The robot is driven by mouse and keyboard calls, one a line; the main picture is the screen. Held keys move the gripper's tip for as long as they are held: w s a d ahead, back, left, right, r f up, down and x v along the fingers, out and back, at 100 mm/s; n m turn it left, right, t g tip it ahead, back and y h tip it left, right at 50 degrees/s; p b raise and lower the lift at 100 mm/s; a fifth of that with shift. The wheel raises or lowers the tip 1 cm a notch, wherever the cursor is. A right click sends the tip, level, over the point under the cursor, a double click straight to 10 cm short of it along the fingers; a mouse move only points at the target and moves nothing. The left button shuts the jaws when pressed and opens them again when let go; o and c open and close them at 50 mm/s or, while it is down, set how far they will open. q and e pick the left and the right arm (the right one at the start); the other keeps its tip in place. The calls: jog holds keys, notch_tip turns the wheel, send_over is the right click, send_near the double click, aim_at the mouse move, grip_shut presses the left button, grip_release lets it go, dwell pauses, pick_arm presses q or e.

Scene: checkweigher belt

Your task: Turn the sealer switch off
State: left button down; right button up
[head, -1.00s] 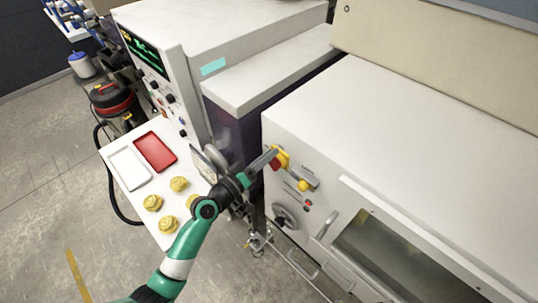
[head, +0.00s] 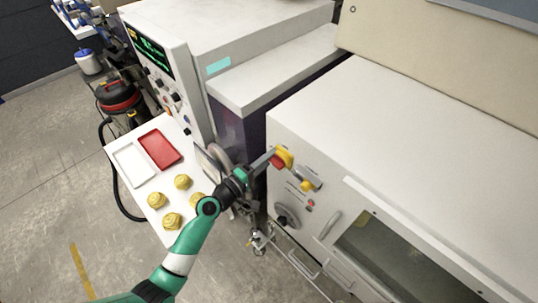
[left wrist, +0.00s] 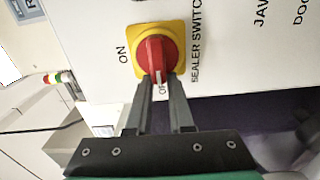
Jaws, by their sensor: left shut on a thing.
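The sealer switch is a red knob (left wrist: 157,55) on a yellow square plate (left wrist: 178,36), on the white front panel of the machine. In the left wrist view, "ON" is printed left of the plate and the partly hidden "OFF" below it. The knob's white mark points down, toward the "OFF" print. My left gripper (left wrist: 160,82) is shut on the knob, one finger on each side. In the head view, my left gripper (head: 270,159) reaches the red knob (head: 278,162) from the left, and its fingers partly cover it. My right gripper is not in view.
A second yellow piece (head: 307,185), a dark round dial (head: 286,216) and a door handle (head: 330,225) are close by on the panel. A white table (head: 150,205) with a red tray (head: 160,149), a white tray (head: 132,164) and several yellow items stands left of my arm.

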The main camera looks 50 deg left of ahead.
pick_arm(q)
jog(key=shift+d, duration=0.3)
jog(key=c, duration=0.9)
grip_release()
jog(key=shift+o, duration=0.5)
jog(key=shift+d, duration=0.25)
